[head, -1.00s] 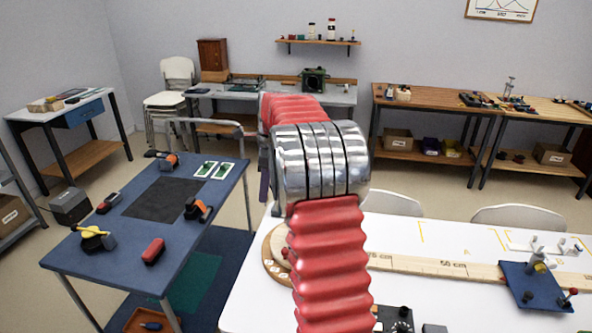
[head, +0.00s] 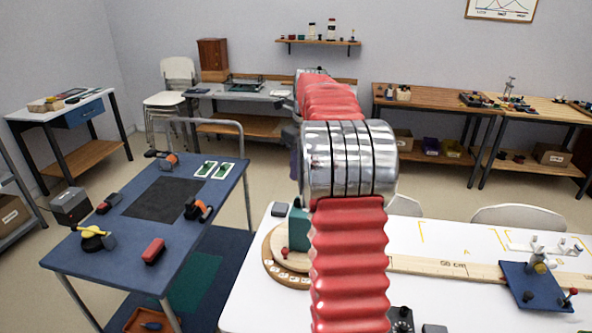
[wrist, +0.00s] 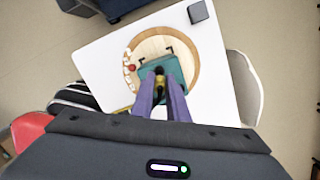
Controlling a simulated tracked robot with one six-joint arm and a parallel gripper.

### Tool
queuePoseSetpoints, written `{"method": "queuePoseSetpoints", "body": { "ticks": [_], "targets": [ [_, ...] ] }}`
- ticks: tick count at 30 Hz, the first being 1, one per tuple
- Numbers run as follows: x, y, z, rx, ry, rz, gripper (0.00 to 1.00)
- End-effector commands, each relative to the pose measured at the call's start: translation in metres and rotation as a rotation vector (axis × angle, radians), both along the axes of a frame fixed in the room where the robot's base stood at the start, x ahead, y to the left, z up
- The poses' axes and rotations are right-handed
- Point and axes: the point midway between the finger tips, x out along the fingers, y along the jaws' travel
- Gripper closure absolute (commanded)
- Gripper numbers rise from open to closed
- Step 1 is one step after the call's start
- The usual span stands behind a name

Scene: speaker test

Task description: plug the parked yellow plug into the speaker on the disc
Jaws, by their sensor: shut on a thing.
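The teal speaker (head: 298,230) stands on the round wooden disc (head: 272,243) on the white table, partly hidden by my arm in the head view. In the wrist view the speaker (wrist: 173,70) lies below my gripper (wrist: 160,84), on the pale disc (wrist: 187,50). My purple fingers are shut on a small yellow and dark piece, the yellow plug (wrist: 160,79), seen against the speaker. I cannot tell whether the plug touches the speaker or how high it is above it. In the head view my arm hides the plug and nearly all of the gripper.
A red knob (wrist: 132,68) sits at the disc's left side in the wrist view. A wooden ruler (head: 440,266) and a blue board (head: 535,285) with posts lie on the white table (head: 450,235). A blue cart (head: 130,265) with several tools stands at left.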

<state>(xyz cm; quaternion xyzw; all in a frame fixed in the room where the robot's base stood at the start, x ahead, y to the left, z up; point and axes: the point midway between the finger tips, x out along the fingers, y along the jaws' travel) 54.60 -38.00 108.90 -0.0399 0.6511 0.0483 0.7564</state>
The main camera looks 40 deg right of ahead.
Motion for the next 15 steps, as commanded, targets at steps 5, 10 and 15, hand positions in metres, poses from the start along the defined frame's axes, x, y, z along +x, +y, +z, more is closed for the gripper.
{"method": "queuePoseSetpoints", "body": {
  "ticks": [5, 10, 15],
  "targets": [
    [0.000, 0.000, -0.003, 0.000, 0.000, 0.001, 1.00],
    [0.000, 0.000, -0.010, 0.001, 0.001, 0.001, 1.00],
    [0.000, 0.000, -0.018, 0.001, 0.000, 0.001, 1.00]
  ]
}}
